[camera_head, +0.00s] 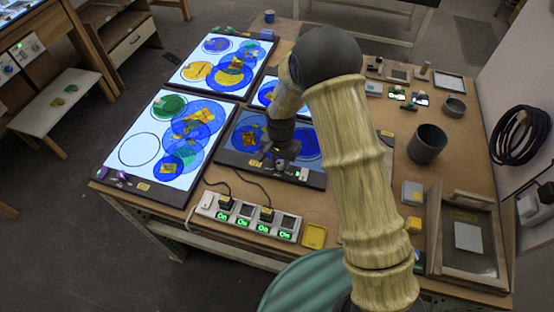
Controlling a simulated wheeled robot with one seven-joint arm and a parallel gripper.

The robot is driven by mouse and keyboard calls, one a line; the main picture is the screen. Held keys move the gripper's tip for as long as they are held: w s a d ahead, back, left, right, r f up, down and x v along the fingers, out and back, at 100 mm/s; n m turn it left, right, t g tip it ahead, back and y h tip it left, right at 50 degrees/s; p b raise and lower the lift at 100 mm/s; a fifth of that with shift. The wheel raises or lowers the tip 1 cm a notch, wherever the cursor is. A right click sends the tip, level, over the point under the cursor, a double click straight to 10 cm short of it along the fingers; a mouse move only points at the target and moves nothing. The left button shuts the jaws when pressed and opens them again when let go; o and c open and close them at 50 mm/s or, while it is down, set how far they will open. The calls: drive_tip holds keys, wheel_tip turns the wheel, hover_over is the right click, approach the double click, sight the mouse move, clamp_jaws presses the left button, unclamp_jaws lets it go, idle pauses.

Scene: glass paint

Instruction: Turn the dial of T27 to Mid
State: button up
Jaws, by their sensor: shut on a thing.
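Several flat light panels lie on the wooden table with coloured glass discs on them. My gripper (276,160) is at the front edge of the dim middle panel (232,162), shut on a small part there that looks like its dial. The fingers hide most of that part, so its setting does not show. A small pale switch (303,174) sits to its right on the same edge. Panel labels are too small to read, so I cannot tell which is T27.
A power strip (246,217) with green "On" lights lies in front of the middle panel, its cords running close by. My arm hides part of the table.

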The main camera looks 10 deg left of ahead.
drive_tip(key=n+b, duration=0.1)
drive_tip(key=n, duration=0.3)
drive_tip(key=shift+w+n, duration=0.15)
drive_tip(key=shift+n, duration=0.15)
drive_tip(key=n, duration=0.4)
drive_tip(key=shift+a+r+n, duration=0.1)
drive_tip(key=shift+n, duration=1.1)
drive_tip(key=shift+a, duration=0.15)
drive_tip(key=shift+d, duration=0.25)
drive_tip(key=o, duration=1)
drive_tip(key=shift+d, duration=0.1)
drive_tip(key=shift+b, duration=0.3)
